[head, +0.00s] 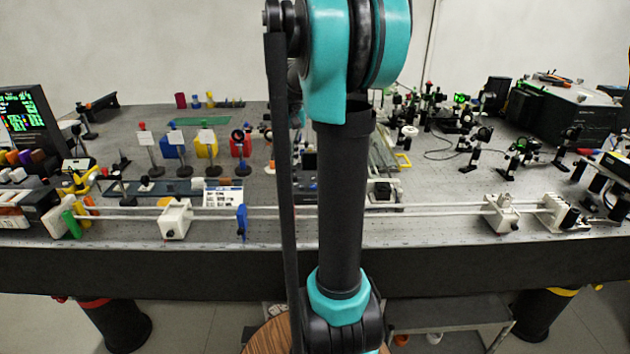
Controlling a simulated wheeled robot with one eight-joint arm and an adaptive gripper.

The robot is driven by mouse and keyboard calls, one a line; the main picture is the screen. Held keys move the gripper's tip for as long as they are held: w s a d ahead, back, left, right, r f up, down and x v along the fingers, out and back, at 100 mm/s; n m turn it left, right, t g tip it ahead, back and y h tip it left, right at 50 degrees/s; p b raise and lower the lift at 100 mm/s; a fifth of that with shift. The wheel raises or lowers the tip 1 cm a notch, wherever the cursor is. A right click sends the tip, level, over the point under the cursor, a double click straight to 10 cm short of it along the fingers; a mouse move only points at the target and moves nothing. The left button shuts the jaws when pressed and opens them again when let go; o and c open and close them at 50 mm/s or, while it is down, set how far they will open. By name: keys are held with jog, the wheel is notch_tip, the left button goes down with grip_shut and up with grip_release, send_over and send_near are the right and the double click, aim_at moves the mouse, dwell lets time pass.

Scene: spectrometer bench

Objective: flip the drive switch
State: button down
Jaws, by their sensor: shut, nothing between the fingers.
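I cannot pick out the drive switch for certain in the head view. A pair of long pale rails (425,211) runs along the front of the bench. A white block (175,219) sits on them at left, and another white block (502,213) sits at right. A white and black unit (557,213) stands at the rails' right end. At their left end is a dark box with white parts (38,207). My arm rises through the middle of the picture and hides part of the bench behind it. My gripper does not show.
A blue plate (242,222) stands at the rails. Red, yellow and blue blocks (205,146) and white cards on posts stand behind at left. A lit screen (25,112) is at far left. Many optics mounts and a large black box (562,117) fill the right.

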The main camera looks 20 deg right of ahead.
jog(key=shift+f, duration=1)
dwell(0.8)
jog(key=shift+r, duration=3.5)
